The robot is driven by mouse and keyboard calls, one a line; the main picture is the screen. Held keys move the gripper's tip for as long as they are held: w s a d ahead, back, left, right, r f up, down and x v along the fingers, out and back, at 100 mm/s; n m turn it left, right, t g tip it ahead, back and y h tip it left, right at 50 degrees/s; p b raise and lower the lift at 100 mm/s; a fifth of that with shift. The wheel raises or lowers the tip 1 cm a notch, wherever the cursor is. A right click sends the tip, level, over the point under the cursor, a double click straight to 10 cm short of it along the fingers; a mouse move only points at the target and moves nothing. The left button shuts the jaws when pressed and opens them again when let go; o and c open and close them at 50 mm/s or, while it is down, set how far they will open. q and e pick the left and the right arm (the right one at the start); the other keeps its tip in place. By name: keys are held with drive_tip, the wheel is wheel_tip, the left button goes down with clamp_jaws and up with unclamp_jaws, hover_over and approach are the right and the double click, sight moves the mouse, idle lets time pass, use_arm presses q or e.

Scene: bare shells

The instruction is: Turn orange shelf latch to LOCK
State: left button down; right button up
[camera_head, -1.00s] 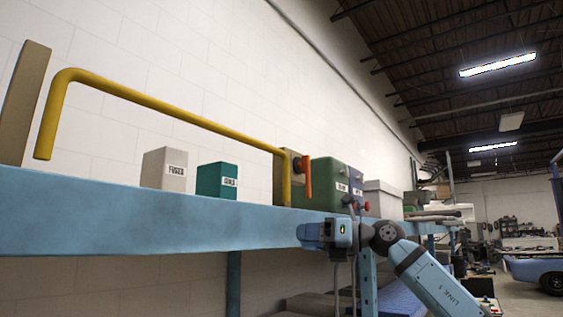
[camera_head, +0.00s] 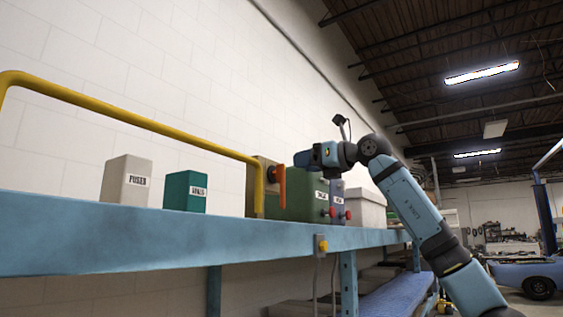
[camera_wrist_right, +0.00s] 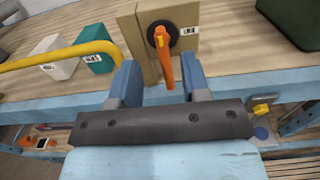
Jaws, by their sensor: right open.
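The orange latch (camera_head: 282,188) is a bar handle on a tan block (camera_head: 250,180) on the blue shelf. It hangs downward, close to vertical; in the right wrist view the latch (camera_wrist_right: 166,64) hangs from a black round pivot. My right gripper (camera_head: 298,158) is at about the height of the latch's top in the head view, close to it on the right. In the wrist view my right gripper (camera_wrist_right: 160,80) is open, with the latch's lower end showing between its fingers. I cannot tell any contact. A LOCK mark is not legible. My left gripper is not in view.
A yellow rail (camera_head: 130,117) runs along the shelf front (camera_head: 110,235), ending beside the tan block. A grey box (camera_head: 127,180), a teal box (camera_head: 184,192) and a green box (camera_head: 300,200) with red knobs stand on the shelf. A yellow button box (camera_head: 321,245) is on the shelf edge.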

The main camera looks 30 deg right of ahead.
sight(285, 166)
drive_tip(key=p+x, duration=0.1)
drive_tip(key=x, duration=0.5)
drive_tip(key=shift+r+p, duration=0.1)
drive_tip(key=shift+p, duration=0.3)
drive_tip(key=shift+w+a, duration=0.2)
drive_tip(key=shift+w, duration=0.3)
clamp_jaws()
